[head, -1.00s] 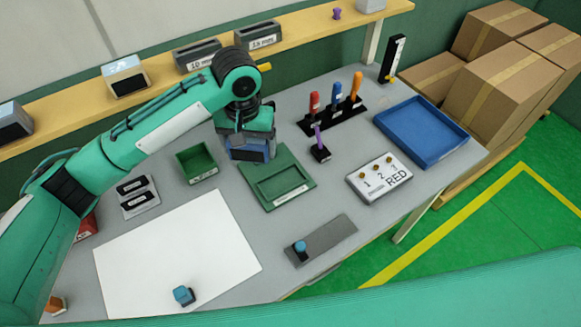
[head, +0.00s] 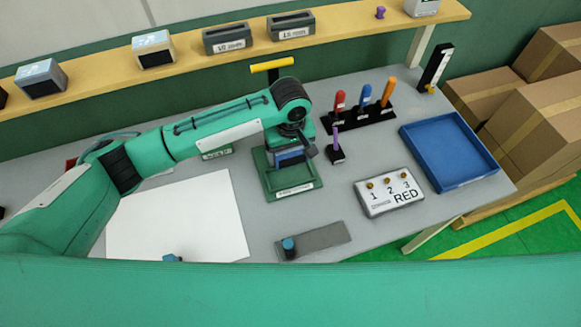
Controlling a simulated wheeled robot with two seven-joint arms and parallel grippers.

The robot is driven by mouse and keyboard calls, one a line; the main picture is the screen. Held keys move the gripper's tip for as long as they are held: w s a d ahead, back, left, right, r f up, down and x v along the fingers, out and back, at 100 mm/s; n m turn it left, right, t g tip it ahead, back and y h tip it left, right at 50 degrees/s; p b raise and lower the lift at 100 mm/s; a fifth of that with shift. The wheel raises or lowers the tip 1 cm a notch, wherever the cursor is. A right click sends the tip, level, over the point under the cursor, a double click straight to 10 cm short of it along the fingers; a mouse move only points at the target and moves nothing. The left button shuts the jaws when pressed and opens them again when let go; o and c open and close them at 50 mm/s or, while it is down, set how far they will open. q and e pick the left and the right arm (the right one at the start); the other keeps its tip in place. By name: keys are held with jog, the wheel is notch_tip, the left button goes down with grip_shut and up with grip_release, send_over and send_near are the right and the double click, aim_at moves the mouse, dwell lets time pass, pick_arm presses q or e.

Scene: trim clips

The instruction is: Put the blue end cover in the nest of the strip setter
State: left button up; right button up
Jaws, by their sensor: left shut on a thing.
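My left gripper (head: 291,150) points down over the green plate (head: 308,186), which has a recessed middle and a white label too small to read. It is shut on a blue block, which I take for the blue end cover (head: 290,158), and holds it at the rear half of the recess. I cannot tell whether the block touches the plate. The plate looks like the nest of the strip setter. A yellow handle (head: 272,64) shows behind my arm; its base is hidden. My right gripper is not in view.
A grey strip with a blue knob (head: 288,246) lies in front, beside a white sheet (head: 180,220) with a small blue part (head: 172,258). To the right are a RED-labelled box (head: 388,192), a tool rack (head: 360,116) and a blue tray (head: 448,150). A shelf runs behind.

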pick_arm(q)
jog(key=p, duration=0.1)
send_over(290, 178)
notch_tip(290, 178, down, 6)
jog(key=shift+r, duration=0.15)
notch_tip(290, 178, down, 4)
jog(key=shift+r+p, duration=0.15)
jog(key=shift+p, duration=0.4)
jog(key=shift+f, duration=0.2)
jog(key=o, duration=0.9)
jog(key=shift+c, duration=0.2)
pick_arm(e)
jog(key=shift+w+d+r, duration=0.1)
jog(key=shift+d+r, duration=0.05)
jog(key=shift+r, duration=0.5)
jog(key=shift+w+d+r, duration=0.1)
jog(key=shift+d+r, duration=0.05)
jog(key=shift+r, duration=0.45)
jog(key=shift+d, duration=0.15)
